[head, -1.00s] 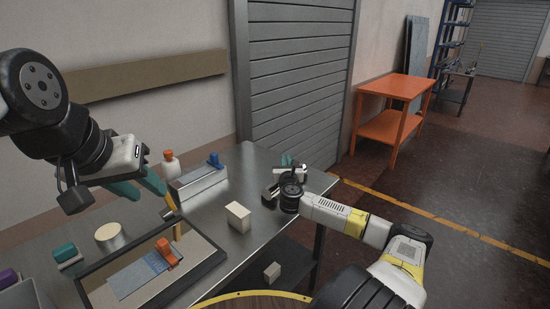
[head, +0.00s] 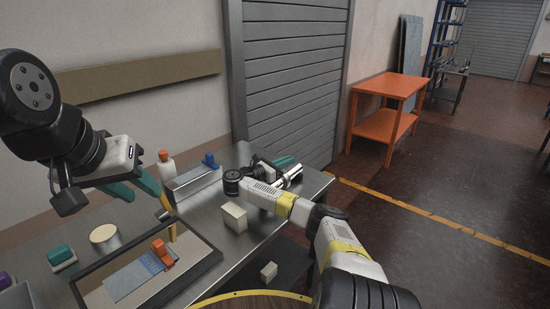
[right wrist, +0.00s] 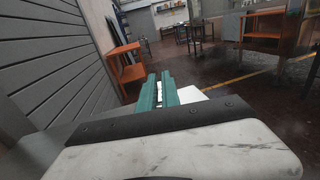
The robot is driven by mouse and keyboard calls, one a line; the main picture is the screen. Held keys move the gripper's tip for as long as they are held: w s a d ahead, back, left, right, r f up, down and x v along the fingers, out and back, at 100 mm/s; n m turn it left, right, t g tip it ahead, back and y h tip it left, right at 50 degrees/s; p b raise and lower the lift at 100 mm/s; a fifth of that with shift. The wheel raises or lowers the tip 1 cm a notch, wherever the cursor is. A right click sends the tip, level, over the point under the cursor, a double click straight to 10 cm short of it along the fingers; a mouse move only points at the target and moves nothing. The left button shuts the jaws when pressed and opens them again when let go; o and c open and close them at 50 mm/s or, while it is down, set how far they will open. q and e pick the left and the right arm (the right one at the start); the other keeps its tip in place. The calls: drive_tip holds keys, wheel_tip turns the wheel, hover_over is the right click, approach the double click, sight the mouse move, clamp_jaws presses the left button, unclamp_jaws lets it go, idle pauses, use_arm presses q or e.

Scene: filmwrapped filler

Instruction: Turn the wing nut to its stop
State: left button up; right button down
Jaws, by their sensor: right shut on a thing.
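I cannot tell for sure which part is the wing nut. A blue winged knob (head: 209,160) stands on a long metal box (head: 193,184) at the back of the bench. An orange knob-like piece (head: 160,249) stands on a blue-grey plate (head: 130,277) in the dark-framed tray. My left gripper (head: 150,192) is open above the bench, its teal fingers apart. My right gripper (head: 287,162) is at the bench's far right, with teal fingers pointing away from the blue knob. In the right wrist view its fingers (right wrist: 158,92) are shut on a small pale thing, mostly hidden.
A cream block (head: 233,217) stands mid-bench, close to my right forearm. A white bottle with a red cap (head: 167,167) stands beside the metal box. A round pale disc (head: 104,234) and a green-topped piece (head: 62,256) lie left. An orange table (head: 388,88) stands beyond.

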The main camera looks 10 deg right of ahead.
drive_tip(key=m+g, duration=0.1)
drive_tip(key=g+h, duration=0.1)
drive_tip(key=m+g, duration=0.1)
drive_tip(key=shift+s+a+f+m+g, duration=0.1)
drive_tip(key=shift+s+f+m+g, duration=0.1)
drive_tip(key=shift+s+m+g, duration=0.15)
drive_tip(key=shift+s+r+m+g+h, duration=0.15)
drive_tip(key=shift+m+g+h, duration=0.35)
drive_tip(key=shift+m+g, duration=0.9)
drive_tip(key=shift+d+g, duration=0.2)
drive_tip(key=shift+g, duration=0.85)
drive_tip(key=c, duration=1.6)
unclamp_jaws()
drive_tip(key=shift+o, duration=0.2)
drive_tip(key=shift+d+r, duration=0.1)
